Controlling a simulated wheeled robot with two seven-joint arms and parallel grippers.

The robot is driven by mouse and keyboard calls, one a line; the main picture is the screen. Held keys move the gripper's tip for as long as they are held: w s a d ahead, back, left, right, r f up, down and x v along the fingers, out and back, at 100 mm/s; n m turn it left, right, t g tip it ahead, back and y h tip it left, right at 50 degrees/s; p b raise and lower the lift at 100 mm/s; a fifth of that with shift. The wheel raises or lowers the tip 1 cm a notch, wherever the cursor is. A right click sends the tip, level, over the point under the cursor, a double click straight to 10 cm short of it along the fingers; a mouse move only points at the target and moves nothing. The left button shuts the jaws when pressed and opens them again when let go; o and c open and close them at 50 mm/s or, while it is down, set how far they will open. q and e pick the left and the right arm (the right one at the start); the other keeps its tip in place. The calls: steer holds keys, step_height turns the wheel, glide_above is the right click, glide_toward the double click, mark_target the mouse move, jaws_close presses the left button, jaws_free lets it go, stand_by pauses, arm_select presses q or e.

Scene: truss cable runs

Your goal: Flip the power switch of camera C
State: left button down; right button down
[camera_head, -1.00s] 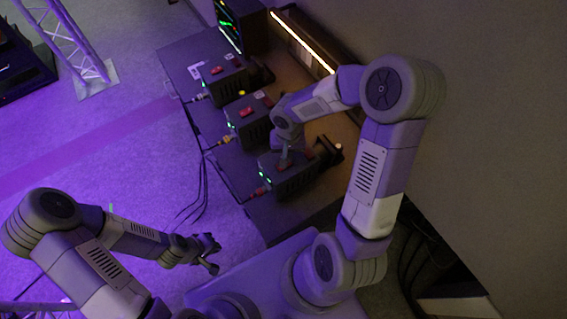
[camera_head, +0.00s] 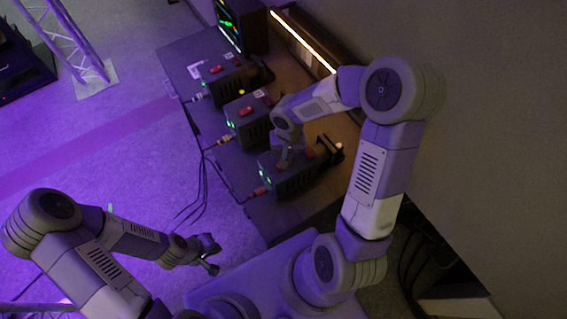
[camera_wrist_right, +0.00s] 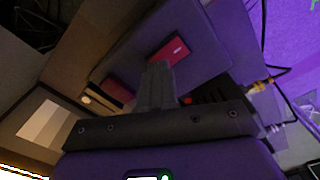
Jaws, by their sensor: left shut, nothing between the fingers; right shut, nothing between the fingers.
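Three dark camera boxes stand in a row on the table: a far one (camera_head: 222,84), a middle one (camera_head: 243,128) and a near one (camera_head: 297,184). The letters on them are too small to read. My right gripper (camera_head: 284,164) is shut and empty, pointing down at the top of the near box. In the right wrist view, its fingers (camera_wrist_right: 160,68) end right beside a red switch (camera_wrist_right: 174,50) on the box top; contact cannot be told. A second red part (camera_wrist_right: 121,92) lies to the left. My left gripper (camera_head: 212,258) is shut and empty, low and away from the table.
The far and middle boxes have red switches on top (camera_head: 215,70) (camera_head: 245,111). Cables (camera_head: 256,192) leave the boxes on the left. A monitor (camera_head: 230,25) stands at the far end, with a light strip (camera_head: 302,42) along the back. Floor left of the table is open.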

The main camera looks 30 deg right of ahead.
steer(key=shift+f+b, duration=0.55)
steer(key=shift+r, duration=0.2)
steer(key=shift+r+p, duration=2.45)
steer(key=shift+r, duration=0.95)
steer(key=shift+f, duration=0.1)
